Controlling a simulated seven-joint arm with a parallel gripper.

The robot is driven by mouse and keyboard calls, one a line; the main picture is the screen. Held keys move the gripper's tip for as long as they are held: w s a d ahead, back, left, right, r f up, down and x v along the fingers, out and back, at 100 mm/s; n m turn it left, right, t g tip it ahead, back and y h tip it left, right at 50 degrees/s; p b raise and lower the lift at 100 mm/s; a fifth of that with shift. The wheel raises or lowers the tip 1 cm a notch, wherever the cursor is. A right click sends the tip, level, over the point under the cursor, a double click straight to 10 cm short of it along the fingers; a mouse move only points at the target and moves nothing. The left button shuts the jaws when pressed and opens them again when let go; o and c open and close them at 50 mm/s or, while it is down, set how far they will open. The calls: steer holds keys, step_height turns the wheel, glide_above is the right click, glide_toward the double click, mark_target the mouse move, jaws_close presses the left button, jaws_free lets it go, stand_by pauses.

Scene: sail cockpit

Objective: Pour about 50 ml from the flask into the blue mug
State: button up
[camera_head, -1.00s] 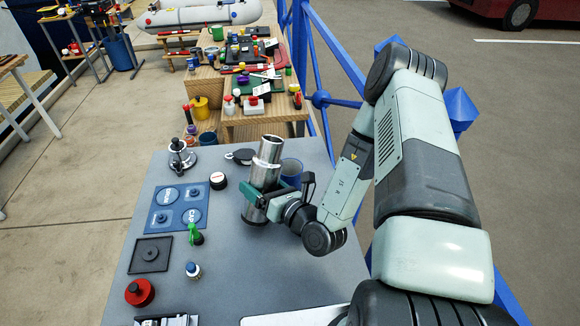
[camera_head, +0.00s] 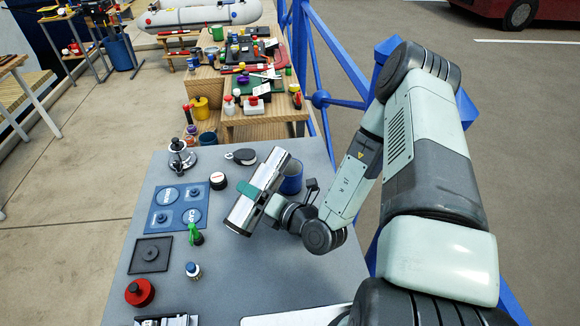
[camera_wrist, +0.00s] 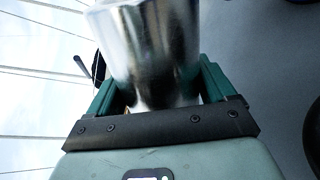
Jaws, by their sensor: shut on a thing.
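The steel flask (camera_head: 267,180) is held above the grey table, tilted with its top leaning right toward the blue mug (camera_head: 292,176). My gripper (camera_head: 250,191) is shut on the flask's body, its green fingers on either side. In the wrist view the flask (camera_wrist: 155,50) is large and blurred between the fingers of my gripper (camera_wrist: 158,90). The mug stands on the table just behind and right of the flask, partly hidden by it. The flask's mouth is near the mug's rim. I cannot see any liquid.
On the grey table (camera_head: 215,280), a blue mat (camera_head: 179,207) with round pieces, a black square tray (camera_head: 151,254), a green-topped item (camera_head: 195,235) and a red knob (camera_head: 139,292) lie to the left. A blue railing (camera_head: 335,45) runs behind on the right.

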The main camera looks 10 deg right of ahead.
mark_target(257, 184)
steer(key=shift+s+a+f+m+g, duration=0.15)
steer(key=shift+f+m+g, duration=0.15)
steer(key=shift+m, duration=0.5)
steer(key=shift+w+d+r+m+g, duration=0.15)
steer(key=shift+r+m, duration=0.2)
steer(key=shift+r, duration=0.2)
steer(key=shift+w+d+r+m+g, duration=0.15)
steer(key=shift+r+m, duration=0.2)
steer(key=shift+r, duration=0.2)
steer(key=shift+r+m+y, duration=0.4)
steer(key=shift+r, duration=0.05)
steer(key=shift+w+d+r+m, duration=0.1)
steer(key=shift+r+m, duration=0.4)
steer(key=shift+r, duration=0.25)
steer(key=shift+a+r, duration=0.1)
steer(key=shift+a, duration=0.1)
steer(key=shift+s+a, duration=0.2)
steer(key=shift+s, duration=0.15)
steer(key=shift+s+r+g, duration=0.1)
steer(key=shift+r+g, duration=0.1)
steer(key=shift+g, duration=0.1)
stand_by(0.4)
